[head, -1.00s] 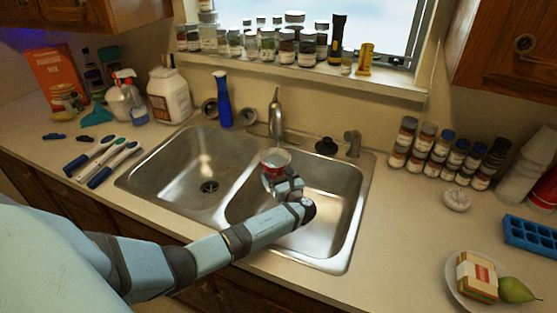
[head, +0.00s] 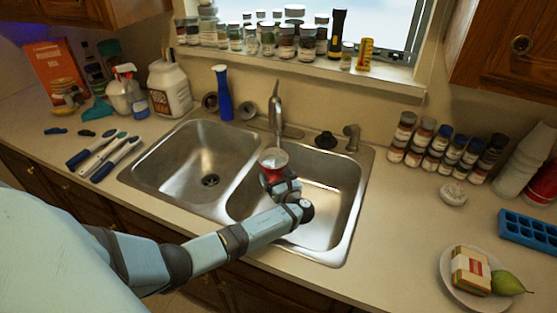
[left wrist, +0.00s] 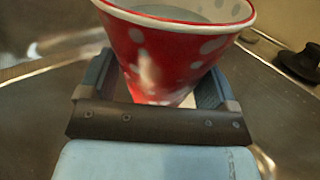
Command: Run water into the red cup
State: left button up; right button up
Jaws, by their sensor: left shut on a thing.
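The red cup (head: 268,172) has white dots and a white rim. It is upright over the right sink basin (head: 335,205), just below and in front of the faucet (head: 277,115). My left gripper (head: 277,182) is shut around the cup's lower body. In the left wrist view the red cup (left wrist: 150,55) stands between the two fingers of my left gripper (left wrist: 152,88). The inside of the cup looks grey; I cannot tell whether it holds water. No clear stream shows under the spout. My right gripper is not in view.
A dark stopper-like piece (head: 325,140) and a metal fitting (head: 352,137) stand right of the faucet. Spice jars (head: 435,150) line the right counter; a plate (head: 455,290) holds food. The left basin is empty.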

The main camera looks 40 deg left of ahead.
aim_at(274, 171)
pick_arm(q)
jog(key=r+p, duration=0.2)
jog(key=s+p, duration=0.1)
jog(key=shift+s+d+r+p, duration=0.1)
jog(key=shift+d+r+p, duration=0.2)
jog(key=shift+r, duration=0.1)
jog(key=shift+s+d+r+p, duration=0.2)
jog(key=shift+s+r+p, duration=0.25)
jog(key=shift+r, duration=0.15)
jog(key=shift+s+d+r+p, duration=0.15)
jog(key=shift+s+r+p, duration=0.2)
jog(key=shift+r, duration=0.2)
